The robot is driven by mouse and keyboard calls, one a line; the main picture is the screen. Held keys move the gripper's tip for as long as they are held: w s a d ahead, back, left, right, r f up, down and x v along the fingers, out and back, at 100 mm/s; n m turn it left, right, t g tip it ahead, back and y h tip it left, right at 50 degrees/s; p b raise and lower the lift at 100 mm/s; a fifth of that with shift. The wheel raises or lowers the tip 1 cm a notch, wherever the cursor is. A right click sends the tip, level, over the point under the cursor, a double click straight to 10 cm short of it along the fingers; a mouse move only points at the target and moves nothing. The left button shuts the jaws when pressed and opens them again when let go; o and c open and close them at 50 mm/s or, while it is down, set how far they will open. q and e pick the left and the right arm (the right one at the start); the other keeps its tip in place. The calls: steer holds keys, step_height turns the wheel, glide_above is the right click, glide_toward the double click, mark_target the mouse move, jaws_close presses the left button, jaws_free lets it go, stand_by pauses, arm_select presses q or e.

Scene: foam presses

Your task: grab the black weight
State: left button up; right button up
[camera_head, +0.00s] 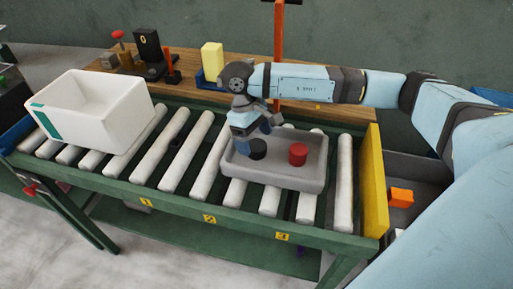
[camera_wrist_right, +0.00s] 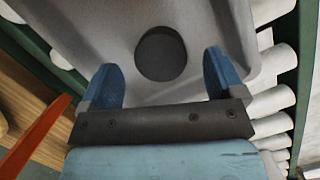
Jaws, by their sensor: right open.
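The black weight (camera_head: 258,149) is a short dark cylinder in the left part of a shallow grey tray (camera_head: 285,180). In the right wrist view the black weight (camera_wrist_right: 161,54) shows as a round dark disc on the tray floor, ahead of and between the fingers. My right gripper (camera_head: 252,128) is just above the weight, pointing down into the tray. Its blue fingers (camera_wrist_right: 162,78) are spread and empty. I cannot tell if they touch the weight. My left gripper is not in view.
A red weight (camera_head: 298,154) stands in the same tray, right of the black one. The tray sits on a roller conveyor (camera_head: 172,150) with a yellow end plate (camera_head: 374,180). A white bin (camera_head: 92,108) stands at the left. A red-orange post (camera_head: 279,45) rises behind my arm.

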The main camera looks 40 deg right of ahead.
steer(key=x, duration=0.3)
steer(key=shift+w+r, duration=0.1)
steer(key=c, duration=1.4)
steer(key=shift+r, duration=0.1)
